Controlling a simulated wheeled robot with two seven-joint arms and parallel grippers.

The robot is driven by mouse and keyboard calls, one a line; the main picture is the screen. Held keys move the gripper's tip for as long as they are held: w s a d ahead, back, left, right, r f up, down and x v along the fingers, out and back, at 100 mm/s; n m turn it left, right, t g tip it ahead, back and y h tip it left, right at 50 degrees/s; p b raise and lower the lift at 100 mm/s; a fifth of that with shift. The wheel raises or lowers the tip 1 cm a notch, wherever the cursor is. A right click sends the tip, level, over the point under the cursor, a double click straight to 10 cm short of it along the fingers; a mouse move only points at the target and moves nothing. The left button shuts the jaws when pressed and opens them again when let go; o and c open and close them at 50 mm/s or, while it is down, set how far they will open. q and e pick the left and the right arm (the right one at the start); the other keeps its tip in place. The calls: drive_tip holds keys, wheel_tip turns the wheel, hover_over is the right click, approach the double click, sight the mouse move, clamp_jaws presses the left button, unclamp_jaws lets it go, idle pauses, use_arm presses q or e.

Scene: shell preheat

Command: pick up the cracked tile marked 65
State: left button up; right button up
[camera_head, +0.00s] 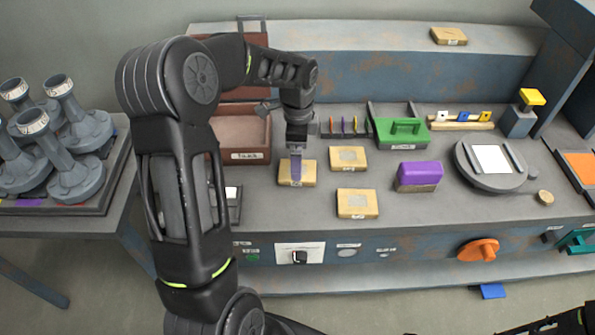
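Several tan tiles lie in the scene. One tile (284,177) is directly below my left gripper (297,177). A second tile (349,157) lies just right of it, a third (357,211) nearer the front edge, and another (449,36) on the upper shelf. Their markings are too small to read, so I cannot tell which is 65 or cracked. My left gripper points straight down with its fingertips at the first tile, seen edge-on. I cannot tell whether it touches or grips the tile. My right gripper is not visible; only dark arm parts show at the lower right.
A brown box (243,156) stands left of the gripper. A purple block (419,176), a green tool caddy (401,139) and a round turntable (469,182) with a white square lie to the right. Grey bell-shaped parts (75,180) fill the left table. An orange knob (478,250) sticks out in front.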

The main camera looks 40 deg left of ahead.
use_arm(q)
drive_tip(key=shift+a+f+p, duration=0.1)
drive_tip(key=shift+f+p, duration=0.55)
drive_tip(key=shift+f, duration=1.95)
drive_tip(key=shift+w, duration=0.1)
drive_tip(key=c, duration=1.8)
drive_tip(key=shift+r, duration=0.1)
wheel_tip(320, 180, up, 10)
drive_tip(key=b, duration=0.1)
